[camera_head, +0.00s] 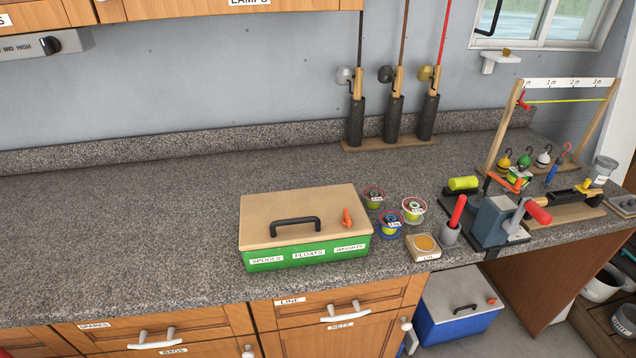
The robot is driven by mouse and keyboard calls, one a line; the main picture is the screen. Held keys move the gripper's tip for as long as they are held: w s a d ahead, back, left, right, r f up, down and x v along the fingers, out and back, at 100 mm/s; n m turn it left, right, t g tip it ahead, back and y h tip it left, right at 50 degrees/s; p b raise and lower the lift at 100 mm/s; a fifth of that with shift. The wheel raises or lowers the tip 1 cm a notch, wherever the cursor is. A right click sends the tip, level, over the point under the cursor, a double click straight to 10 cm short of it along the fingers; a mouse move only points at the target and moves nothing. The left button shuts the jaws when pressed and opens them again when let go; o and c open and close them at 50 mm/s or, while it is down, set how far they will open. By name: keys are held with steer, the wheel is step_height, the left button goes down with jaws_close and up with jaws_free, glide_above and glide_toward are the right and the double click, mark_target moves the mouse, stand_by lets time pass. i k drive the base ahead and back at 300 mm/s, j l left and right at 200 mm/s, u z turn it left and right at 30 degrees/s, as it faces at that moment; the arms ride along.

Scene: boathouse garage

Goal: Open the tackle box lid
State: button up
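The tackle box (306,251) stands on the speckled stone counter, near its front edge. Its body is green with white labels reading spools, floats and weights. Its tan lid (262,209) lies flat and closed on top. A dark handle (295,222) arches over the front part of the lid. A small orange piece (347,217), perhaps a latch or lever, sits to the right of the handle. My gripper is not in view.
Several line spools (388,223) stand close to the box's right side. Right of them are a tan block (423,247), a red-handled tool in a grey cup (451,233) and a vise (492,220). Fishing rods (394,118) stand behind. The counter left of the box (120,235) is clear.

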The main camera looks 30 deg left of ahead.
mark_target(268, 220)
steer(key=u, duration=1.1)
